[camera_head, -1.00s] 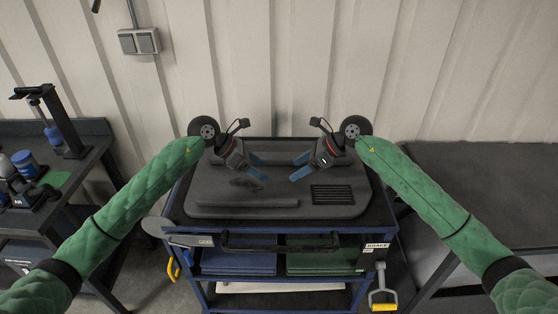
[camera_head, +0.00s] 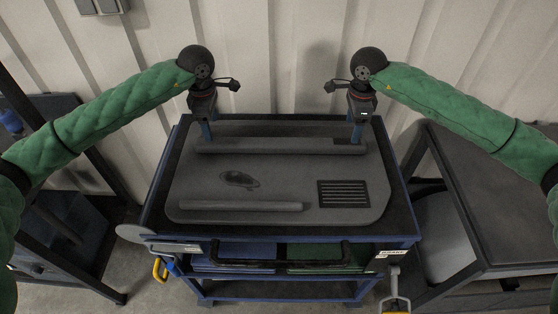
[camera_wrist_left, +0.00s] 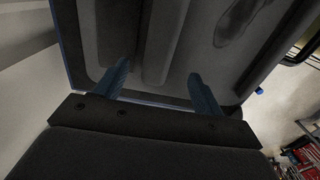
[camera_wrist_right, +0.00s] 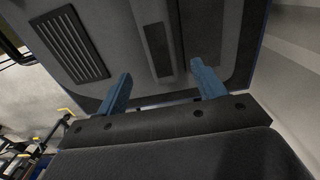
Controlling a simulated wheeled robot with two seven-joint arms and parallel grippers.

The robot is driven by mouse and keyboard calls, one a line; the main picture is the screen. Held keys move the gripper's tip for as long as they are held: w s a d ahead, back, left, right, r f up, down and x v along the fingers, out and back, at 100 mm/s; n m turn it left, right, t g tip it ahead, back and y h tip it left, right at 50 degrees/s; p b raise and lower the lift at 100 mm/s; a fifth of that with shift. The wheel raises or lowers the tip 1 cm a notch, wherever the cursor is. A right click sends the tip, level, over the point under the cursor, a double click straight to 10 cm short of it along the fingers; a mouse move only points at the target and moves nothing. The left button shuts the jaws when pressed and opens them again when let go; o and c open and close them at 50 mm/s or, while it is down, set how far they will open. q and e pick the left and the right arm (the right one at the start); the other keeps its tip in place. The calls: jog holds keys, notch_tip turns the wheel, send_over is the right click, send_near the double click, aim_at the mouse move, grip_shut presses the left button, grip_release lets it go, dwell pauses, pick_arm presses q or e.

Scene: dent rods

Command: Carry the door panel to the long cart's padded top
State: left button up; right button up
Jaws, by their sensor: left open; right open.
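The door panel (camera_head: 280,178) is a dark grey slab lying flat on top of the blue cart. It has a long raised bar near its far edge, a shorter one near its front, an oval recess and a slotted vent. My left gripper (camera_head: 208,132) is open, pointing down at the panel's far left corner; its blue fingers (camera_wrist_left: 160,85) are spread over the panel's edge in the left wrist view. My right gripper (camera_head: 357,132) is open at the far right corner, its fingers (camera_wrist_right: 163,85) also spread over the edge. Neither holds the panel. A padded dark top (camera_head: 492,190) stands at the right.
The blue cart (camera_head: 290,239) has a black front handle (camera_head: 280,262) and lower shelves. A dark bench (camera_head: 75,200) stands at the left. A ribbed wall (camera_head: 280,60) is close behind the cart. Bare floor shows between cart and bench.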

aim_at(215, 140)
pick_arm(q)
jog(key=shift+w+f, duration=0.2)
jog(key=shift+f, duration=0.25)
pick_arm(e)
jog(key=shift+w+f, duration=0.2)
jog(key=shift+f, duration=0.25)
pick_arm(q)
jog(key=shift+f, duration=0.35)
pick_arm(e)
jog(key=shift+f, duration=0.35)
pick_arm(q)
jog(key=shift+s+f, duration=0.1)
jog(key=shift+f, duration=3.1)
pick_arm(e)
jog(key=shift+s+f, duration=0.1)
jog(key=shift+f, duration=3.1)
pick_arm(q)
grip_shut()
pick_arm(e)
grip_shut()
jog(key=shift+r, duration=0.1)
